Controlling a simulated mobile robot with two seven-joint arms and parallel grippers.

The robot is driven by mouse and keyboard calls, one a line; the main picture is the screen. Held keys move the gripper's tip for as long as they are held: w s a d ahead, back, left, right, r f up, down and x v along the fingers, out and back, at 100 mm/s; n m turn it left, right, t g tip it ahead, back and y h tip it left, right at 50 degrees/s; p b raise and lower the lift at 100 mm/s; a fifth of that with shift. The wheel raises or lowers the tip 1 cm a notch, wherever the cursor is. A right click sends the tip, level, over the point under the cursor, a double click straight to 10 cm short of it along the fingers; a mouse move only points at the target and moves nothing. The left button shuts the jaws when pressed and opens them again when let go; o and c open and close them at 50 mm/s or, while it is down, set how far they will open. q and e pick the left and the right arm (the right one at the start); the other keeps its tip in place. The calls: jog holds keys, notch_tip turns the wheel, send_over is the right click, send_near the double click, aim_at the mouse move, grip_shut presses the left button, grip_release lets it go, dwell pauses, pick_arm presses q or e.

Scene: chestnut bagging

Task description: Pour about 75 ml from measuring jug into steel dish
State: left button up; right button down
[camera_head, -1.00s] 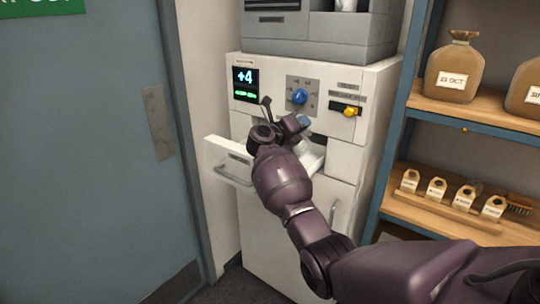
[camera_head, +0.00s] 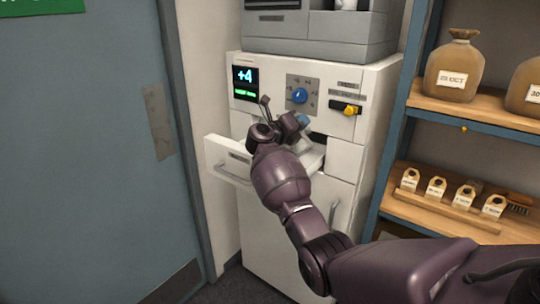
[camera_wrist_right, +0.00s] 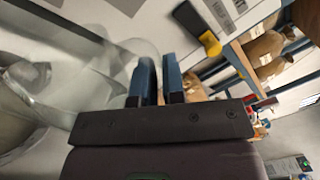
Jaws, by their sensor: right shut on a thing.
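My right gripper (camera_head: 300,122) is at the open white drawer (camera_head: 228,156) of the cabinet, mostly hidden behind its own wrist in the head view. In the right wrist view its two blue fingers (camera_wrist_right: 158,82) are shut on the clear measuring jug (camera_wrist_right: 105,72), whose see-through body lies to the left of them. The jug looks tilted, but its level and any flow cannot be made out. A grey, shiny round shape, apparently the steel dish (camera_wrist_right: 14,128), shows at the left edge of the wrist view, beside and beyond the jug. My left gripper is not in view.
The white cabinet carries a display reading "+4" (camera_head: 244,83), a blue knob (camera_head: 299,96) and a yellow-tipped lever (camera_head: 349,111). A shelf rack (camera_head: 440,210) with sacks and small labelled bags stands close on the right. A blue-grey door (camera_head: 90,150) is on the left.

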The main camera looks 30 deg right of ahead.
jog(key=shift+w+r+n, duration=0.1)
jog(key=shift+w+n, duration=0.15)
jog(key=shift+n, duration=0.15)
dwell(0.9)
